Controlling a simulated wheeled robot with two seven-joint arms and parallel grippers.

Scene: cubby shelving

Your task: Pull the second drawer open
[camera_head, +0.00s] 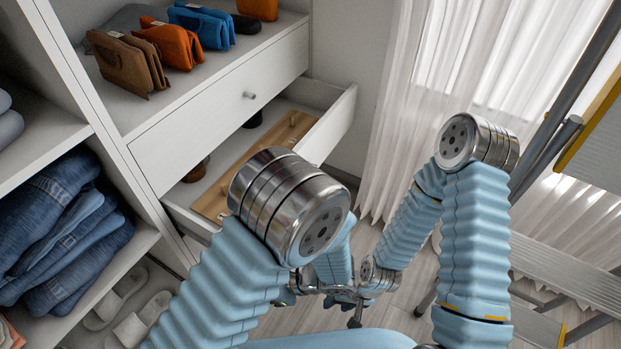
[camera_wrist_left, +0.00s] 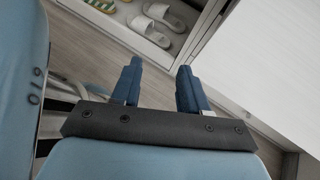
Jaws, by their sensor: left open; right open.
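In the head view the upper white drawer (camera_head: 220,105) is shut, with a small round knob (camera_head: 249,95). The drawer below it is pulled out; its white front (camera_head: 336,127) stands away from the cabinet, partly hidden by my left arm. A wooden insert (camera_head: 228,187) and dark items show inside it. My right gripper (camera_head: 355,318) is small at the bottom centre, in front of and below the open drawer, touching nothing I can make out. My left gripper, mostly hidden there, shows in the left wrist view (camera_wrist_left: 159,88) with two blue fingers apart and nothing between them.
Wallets (camera_head: 170,45) lie on the shelf above the drawers. Folded jeans (camera_head: 65,230) and slippers (camera_head: 140,320) are at left. A curtain (camera_head: 400,110) and a metal ladder (camera_head: 570,270) stand at right. The left wrist view shows sandals (camera_wrist_left: 150,30) and a large white panel (camera_wrist_left: 265,60).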

